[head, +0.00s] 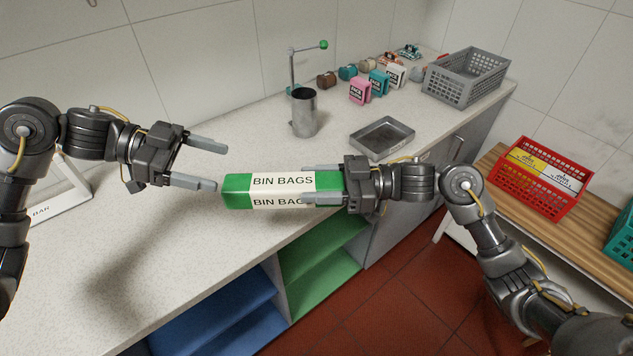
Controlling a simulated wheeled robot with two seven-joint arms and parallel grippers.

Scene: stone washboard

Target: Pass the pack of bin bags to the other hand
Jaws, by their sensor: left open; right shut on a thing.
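The pack of bin bags (238,192) is a long green box with a white label. It is held level above the front edge of the worktop, its free end pointing left. My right gripper (305,184) is shut on the right part of the pack, one finger on the far side and one across the near face. My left gripper (220,166) is open and empty to the left of the pack. Its fingers point right towards the pack's free end, and its near fingertip is close to that end; whether they touch cannot be told.
The speckled worktop (190,240) is mostly clear at left. A metal cylinder (304,112), a grey tray (382,138), small coloured packs (360,91) and a grey crate (466,75) stand further back. A red basket (540,180) sits on a wooden bench at right.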

